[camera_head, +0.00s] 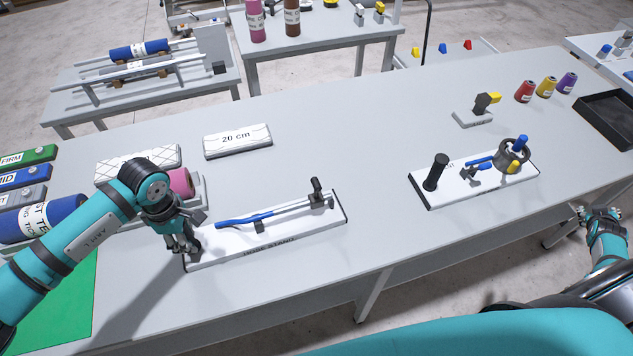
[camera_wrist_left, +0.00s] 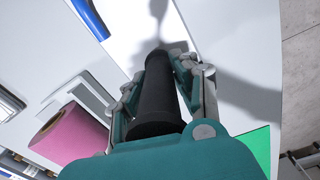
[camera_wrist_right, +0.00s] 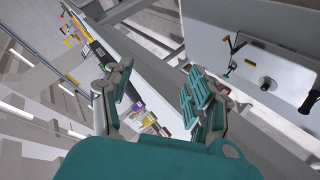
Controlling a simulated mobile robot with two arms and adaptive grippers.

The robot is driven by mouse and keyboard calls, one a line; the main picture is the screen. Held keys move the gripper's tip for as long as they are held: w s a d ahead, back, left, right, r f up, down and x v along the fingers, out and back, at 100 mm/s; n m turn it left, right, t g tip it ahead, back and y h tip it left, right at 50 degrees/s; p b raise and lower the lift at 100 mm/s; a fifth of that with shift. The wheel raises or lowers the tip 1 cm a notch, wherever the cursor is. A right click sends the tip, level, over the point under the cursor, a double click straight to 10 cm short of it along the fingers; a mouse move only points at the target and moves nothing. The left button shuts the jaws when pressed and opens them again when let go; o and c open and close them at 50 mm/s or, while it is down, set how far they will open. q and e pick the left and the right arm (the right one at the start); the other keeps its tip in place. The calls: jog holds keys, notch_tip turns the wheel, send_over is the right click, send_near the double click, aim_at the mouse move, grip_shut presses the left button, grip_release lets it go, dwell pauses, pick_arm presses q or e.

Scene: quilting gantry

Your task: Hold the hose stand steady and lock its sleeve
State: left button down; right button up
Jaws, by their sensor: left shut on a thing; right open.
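The hose stand (camera_head: 300,228) is a white board with dark edges, lettered HOSE STAND, near the table's front edge. A blue and grey rod (camera_head: 245,217) lies along it, with a small black upright piece (camera_head: 316,188) at its right end. My left gripper (camera_head: 188,248) is at the board's left end, shut on a black post (camera_wrist_left: 158,90), seen between its fingers in the left wrist view. I cannot tell which part is the sleeve. My right gripper (camera_head: 602,213) is open and empty, away from the stand, beyond the table's front edge at the right; it also shows in the right wrist view (camera_wrist_right: 155,90).
A second white board (camera_head: 460,190) with a black post (camera_head: 435,172) and a dark ring (camera_head: 513,155) stands to the right. A white 20 cm block (camera_head: 237,141) lies behind the stand. A pink roll (camera_head: 181,183) is close to my left wrist. The table between the boards is clear.

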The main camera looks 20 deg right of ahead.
jog(key=w+d+r+m+t+h, duration=0.15)
jog(key=d+r, duration=0.25)
jog(key=r, duration=0.4)
jog(key=w+d+r+h, duration=0.1)
jog(key=w+d+r, duration=0.2)
jog(key=r, duration=0.6)
jog(key=w+a+n+t+y, duration=0.4)
jog(key=w+a+n+y, duration=0.45)
jog(key=w+a, duration=1.95)
jog(key=w+a+r+n+g+y, duration=0.1)
jog(key=w+a+y, duration=0.15)
jog(key=a, duration=0.45)
jog(key=w+a+n+y, duration=0.1)
jog(key=w+a+y, duration=0.15)
jog(key=a, duration=0.35)
jog(key=n+g+y, duration=0.4)
jog(key=n+g, duration=0.6)
jog(key=n, duration=0.3)
send_near(318, 182)
jog(key=shift+t, duration=0.35)
jog(key=x, duration=1)
jog(key=shift+s+a+f, duration=0.15)
jog(key=shift+s+f, duration=0.15)
jog(key=shift+s, duration=0.05)
